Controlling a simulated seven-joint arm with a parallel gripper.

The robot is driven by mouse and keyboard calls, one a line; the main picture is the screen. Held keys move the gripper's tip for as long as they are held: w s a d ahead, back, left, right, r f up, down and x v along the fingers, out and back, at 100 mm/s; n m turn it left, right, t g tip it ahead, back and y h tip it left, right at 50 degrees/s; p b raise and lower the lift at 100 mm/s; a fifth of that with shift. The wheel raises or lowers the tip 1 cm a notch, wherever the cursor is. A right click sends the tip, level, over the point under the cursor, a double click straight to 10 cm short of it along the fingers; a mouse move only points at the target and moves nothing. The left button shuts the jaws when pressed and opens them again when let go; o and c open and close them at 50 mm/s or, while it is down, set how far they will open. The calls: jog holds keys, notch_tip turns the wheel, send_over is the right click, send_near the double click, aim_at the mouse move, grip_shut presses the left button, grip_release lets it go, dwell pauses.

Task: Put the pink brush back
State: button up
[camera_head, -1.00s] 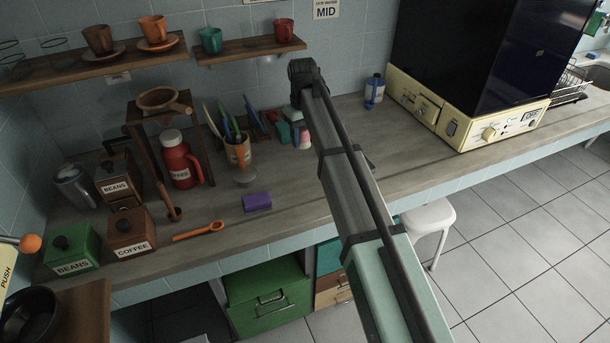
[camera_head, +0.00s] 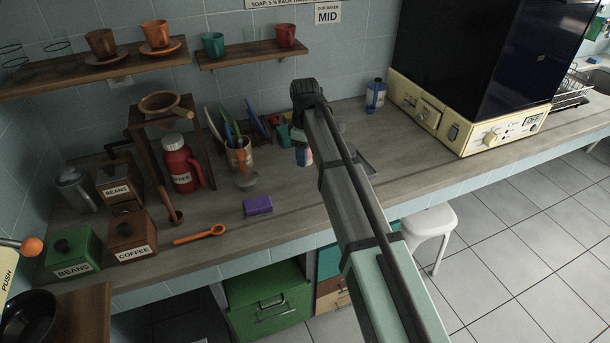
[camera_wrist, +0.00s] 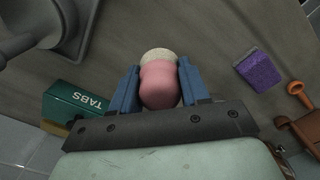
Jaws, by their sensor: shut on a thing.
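The pink brush (camera_wrist: 160,85) shows in the wrist view as a rounded pink body with a pale cream end. It lies between the blue fingers of my gripper (camera_wrist: 158,88), which are shut on it. In the head view my gripper (camera_head: 303,155) is in front of the tool crock's right side, partly hidden by my arm. Only a small patch of the brush shows there, and its height above the counter is hard to tell. The crock (camera_head: 239,158) holds several long colourful tools and stands left of my gripper.
A green TABS box (camera_wrist: 75,103) is left of the gripper in the wrist view, near a grey metal fixture (camera_wrist: 40,25). A purple block (camera_head: 257,205) and orange spoon (camera_head: 200,234) lie at the front. A blue-labelled bottle (camera_head: 375,96) stands behind right. The counter right of my arm is largely clear.

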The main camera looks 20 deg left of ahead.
aim_at(305, 181)
jog(key=shift+f, duration=3.85)
jog(key=shift+f, duration=0.2)
jog(key=o, duration=1)
jog(key=shift+r, duration=0.15)
notch_tip(305, 181, up, 12)
jog(key=shift+r, duration=0.1)
jog(key=shift+d, duration=0.1)
